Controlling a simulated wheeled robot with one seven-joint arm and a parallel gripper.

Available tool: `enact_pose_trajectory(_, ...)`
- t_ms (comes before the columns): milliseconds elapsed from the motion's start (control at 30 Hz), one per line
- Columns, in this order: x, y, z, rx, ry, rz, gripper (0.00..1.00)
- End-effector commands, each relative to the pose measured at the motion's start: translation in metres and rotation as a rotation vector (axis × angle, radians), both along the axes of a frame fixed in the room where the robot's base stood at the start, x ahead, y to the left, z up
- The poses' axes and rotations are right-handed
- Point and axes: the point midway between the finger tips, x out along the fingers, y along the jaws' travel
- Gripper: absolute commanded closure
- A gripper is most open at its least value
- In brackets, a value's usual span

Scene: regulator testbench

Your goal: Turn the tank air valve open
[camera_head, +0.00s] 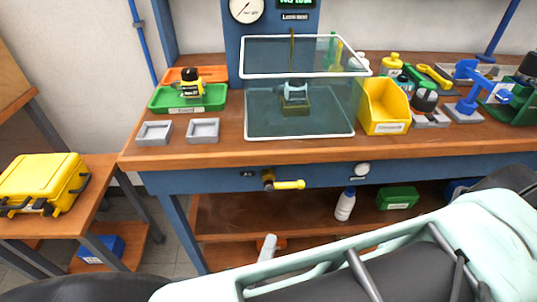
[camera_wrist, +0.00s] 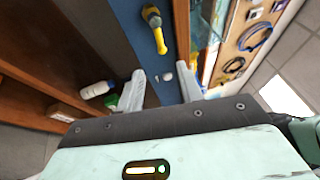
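The tank air valve (camera_head: 269,180) is on the blue front rail of the bench. Its yellow lever (camera_head: 290,185) lies level and points right in the head view. In the wrist view the valve (camera_wrist: 151,14) is near the top, with its yellow lever (camera_wrist: 160,41) pointing down the picture towards my gripper. My gripper (camera_wrist: 162,82) is open and empty, its two grey fingers spread. It is apart from the lever, and a small white round knob (camera_wrist: 167,77) shows between the fingers, farther off.
The white knob (camera_head: 363,169) sits right of the valve on the same rail. Below, the shelf (camera_head: 230,215) holds a white bottle (camera_head: 345,204) and a green box (camera_head: 398,197). The benchtop above holds a clear-lidded case (camera_head: 300,120) and a yellow bin (camera_head: 385,105).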

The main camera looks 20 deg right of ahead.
Motion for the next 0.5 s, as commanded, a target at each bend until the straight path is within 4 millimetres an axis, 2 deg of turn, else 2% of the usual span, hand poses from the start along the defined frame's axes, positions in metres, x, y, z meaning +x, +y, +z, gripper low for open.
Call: enact_pose_trajectory(500,0.079,-0.07,0.021,0.0,0.001,-0.006,0.63)
